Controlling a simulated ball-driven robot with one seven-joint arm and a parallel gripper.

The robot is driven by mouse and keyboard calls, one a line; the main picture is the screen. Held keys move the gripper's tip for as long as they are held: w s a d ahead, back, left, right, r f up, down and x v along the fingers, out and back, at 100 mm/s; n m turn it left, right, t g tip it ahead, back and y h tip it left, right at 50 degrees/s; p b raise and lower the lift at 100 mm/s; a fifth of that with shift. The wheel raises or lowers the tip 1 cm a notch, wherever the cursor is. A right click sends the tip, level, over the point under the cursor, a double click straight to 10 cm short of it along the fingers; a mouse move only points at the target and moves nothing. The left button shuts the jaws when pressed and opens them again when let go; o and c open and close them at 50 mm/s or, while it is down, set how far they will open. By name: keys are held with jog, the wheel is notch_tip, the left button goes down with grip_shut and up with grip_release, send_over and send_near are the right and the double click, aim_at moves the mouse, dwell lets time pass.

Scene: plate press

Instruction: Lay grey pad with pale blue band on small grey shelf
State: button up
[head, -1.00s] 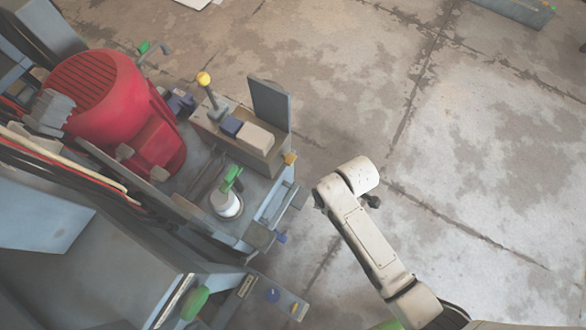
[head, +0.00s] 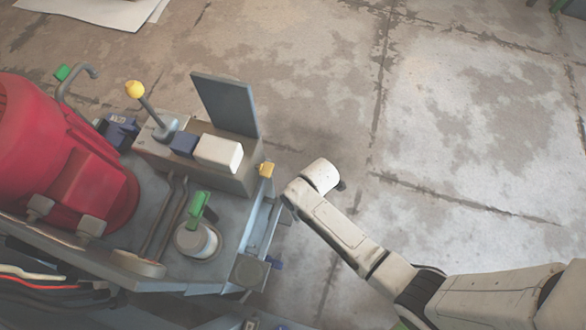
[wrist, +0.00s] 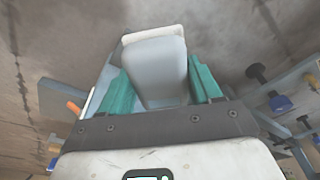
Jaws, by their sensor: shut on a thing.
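In the wrist view my gripper (wrist: 155,90) has its teal fingers shut on a smooth pale grey pad (wrist: 160,78). The pad sticks out beyond the fingertips and has a whitish far end; I cannot clearly make out a pale blue band. In the head view my gripper and the pad are hidden below the end of my arm, which is over the floor just right of the machine. A small grey square plate (head: 250,271) at the machine's front right corner may be the shelf; I cannot be sure.
The machine bench carries a red motor (head: 75,165), a yellow-knobbed lever (head: 135,90), an upright grey plate (head: 226,104), a white block (head: 218,153) and a green-handled cylinder (head: 198,240). Dark knobs (wrist: 280,103) project at right in the wrist view. Open floor lies to the right.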

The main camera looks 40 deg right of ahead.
jog(key=w+f+b, duration=0.3)
jog(key=w+f, duration=0.1)
jog(key=f, duration=0.1)
jog(key=shift+w+f+b, duration=0.25)
jog(key=shift+w+b, duration=0.05)
jog(key=shift+b, duration=0.05)
jog(key=shift+w+f+b, duration=0.15)
jog(key=shift+f+b, duration=0.45)
jog(key=shift+f, duration=0.3)
jog(key=shift+w+f+b, duration=0.15)
jog(key=shift+f+b, duration=0.4)
jog(key=shift+f, duration=0.3)
jog(key=shift+f, duration=0.15)
jog(key=o, duration=1)
jog(key=shift+o, duration=0.2)
notch_tip(320, 180, up, 12)
jog(key=d+p, duration=0.2)
jog(key=p, duration=0.5)
jog(key=shift+s, duration=0.15)
